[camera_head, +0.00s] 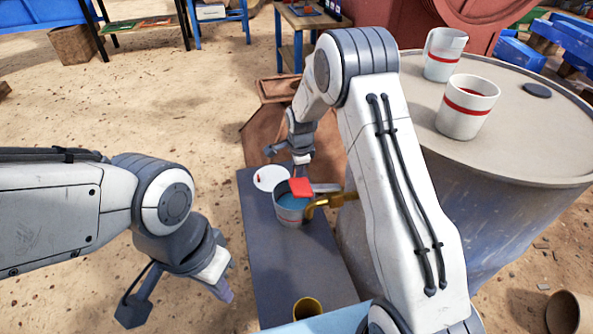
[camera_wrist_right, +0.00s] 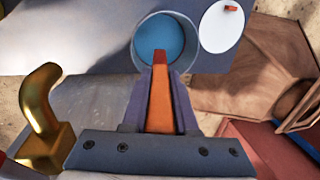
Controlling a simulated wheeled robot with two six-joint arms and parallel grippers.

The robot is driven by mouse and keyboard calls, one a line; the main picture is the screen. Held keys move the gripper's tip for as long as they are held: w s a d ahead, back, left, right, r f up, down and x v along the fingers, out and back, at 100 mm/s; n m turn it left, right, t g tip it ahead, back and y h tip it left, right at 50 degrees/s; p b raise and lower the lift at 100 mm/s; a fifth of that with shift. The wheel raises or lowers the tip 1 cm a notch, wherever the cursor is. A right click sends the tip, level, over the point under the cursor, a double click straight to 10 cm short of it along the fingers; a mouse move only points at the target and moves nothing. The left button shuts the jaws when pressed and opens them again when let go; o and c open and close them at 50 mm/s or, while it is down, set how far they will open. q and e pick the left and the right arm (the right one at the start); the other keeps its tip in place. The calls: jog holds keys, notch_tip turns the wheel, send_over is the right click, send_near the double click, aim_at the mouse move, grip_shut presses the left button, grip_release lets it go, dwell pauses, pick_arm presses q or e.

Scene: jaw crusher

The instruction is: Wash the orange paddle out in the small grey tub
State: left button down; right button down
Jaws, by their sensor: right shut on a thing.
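The small grey tub (camera_head: 290,208) stands on a dark bench and holds blue water; the water also shows in the right wrist view (camera_wrist_right: 172,35). My right gripper (camera_wrist_right: 163,74) is shut on the orange paddle (camera_wrist_right: 160,105), which runs between its fingers. In the head view the paddle (camera_head: 300,187) shows as a red-orange flat piece over the tub's far rim. Whether its tip touches the water I cannot tell. My left gripper (camera_head: 178,301) is open and empty, left of the bench and apart from the tub.
A brass tap (camera_head: 327,203) is close to the tub's right side. A white disc (camera_head: 271,178) lies behind it to the left. A yellow-rimmed cup (camera_head: 307,307) is at the near end. Two red-banded mugs (camera_head: 467,107) (camera_head: 444,54) stand on the drum (camera_head: 545,145).

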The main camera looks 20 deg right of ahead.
jog(key=shift+w+f+b, duration=0.35)
jog(key=shift+f+b, duration=0.5)
jog(key=shift+f, duration=0.85)
jog(key=shift+w+f+b, duration=0.35)
jog(key=shift+f+b, duration=0.55)
jog(key=shift+f, duration=0.85)
jog(key=shift+w+f+b, duration=0.35)
jog(key=shift+f+b, duration=0.5)
jog(key=shift+f, duration=0.85)
jog(key=shift+w, duration=0.1)
